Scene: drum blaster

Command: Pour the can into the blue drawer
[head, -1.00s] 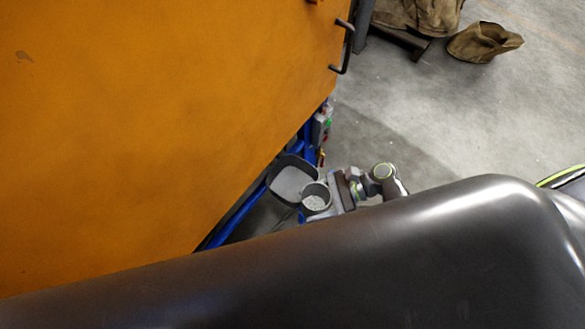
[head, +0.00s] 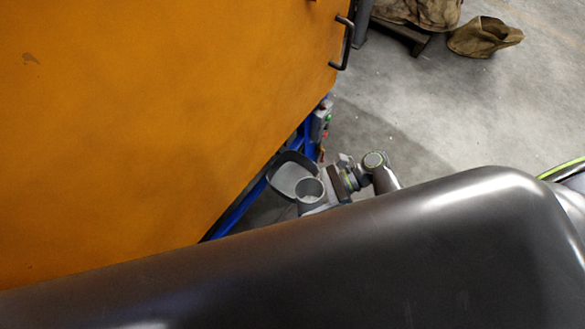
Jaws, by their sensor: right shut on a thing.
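The can (head: 310,190) is a small grey cylinder with an open top, seen from above. My right gripper (head: 322,196) is shut on it from its right side. The can is beside the near right edge of a dark grey open drawer or tray (head: 283,181) with a light grey inside, and overlaps part of it in the picture. I cannot tell whether they touch. The blue drawer is not clearly seen; only blue frame parts (head: 226,218) show under the orange machine. My left gripper is not in view.
A large orange machine panel (head: 150,110) with a dark handle (head: 343,45) fills the left. A small box with buttons (head: 322,120) is on the blue frame. Brown sacks (head: 484,37) lie at the top right. The concrete floor (head: 450,120) is open at right.

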